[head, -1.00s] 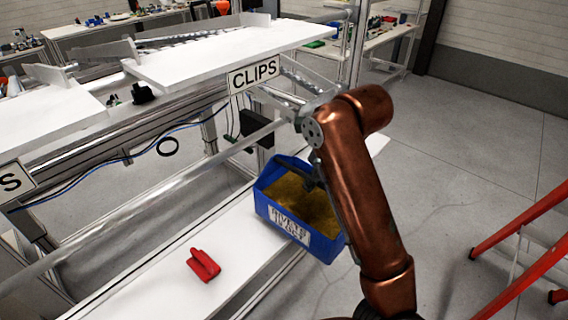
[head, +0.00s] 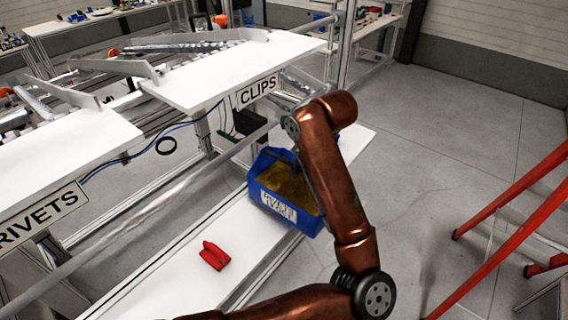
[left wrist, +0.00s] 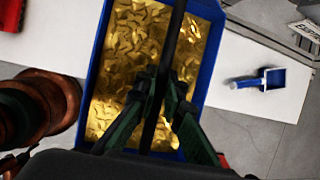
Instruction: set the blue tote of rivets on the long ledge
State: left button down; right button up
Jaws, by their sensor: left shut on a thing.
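The blue tote (head: 312,224) has a white label and is filled with gold rivets. It shows over the white long ledge (head: 165,278), towards its far end and right edge. I cannot tell whether its base touches the ledge. In the left wrist view the tote (left wrist: 203,95) fills the middle, with a dark bar handle across its top. My left gripper (left wrist: 155,92) is shut on that handle, above the rivets. In the head view the gripper is mostly hidden behind my copper arm. My right gripper is not in view.
A red object (head: 214,256) lies on the ledge in front of the tote. A blue scoop (left wrist: 272,79) lies on a white surface beside the tote. Shelves with RIVETS (head: 40,217) and CLIPS (head: 258,90) signs stand behind. Red legs (head: 510,190) stand at right.

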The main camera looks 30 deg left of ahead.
pick_arm(q)
jog(key=shift+w+a+f+b, duration=0.1)
jog(key=shift+w+a+f, duration=0.4)
jog(key=shift+a, duration=0.45)
jog(key=shift+w+a+f+b, duration=0.15)
jog(key=shift+w+a+f, duration=0.15)
jog(key=shift+a+f, duration=0.55)
jog(key=shift+w+a+f+b, duration=0.1)
jog(key=shift+w+a+f, duration=0.35)
jog(key=shift+a, duration=0.65)
jog(key=shift+s+f, duration=0.1)
jog(key=c, duration=2)
grip_release()
jog(key=shift+f, duration=0.1)
jog(key=shift+c, duration=0.2)
jog(key=p+v, duration=0.1)
jog(key=v, duration=0.6)
jog(key=shift+r, duration=0.4)
jog(key=shift+d, duration=0.15)
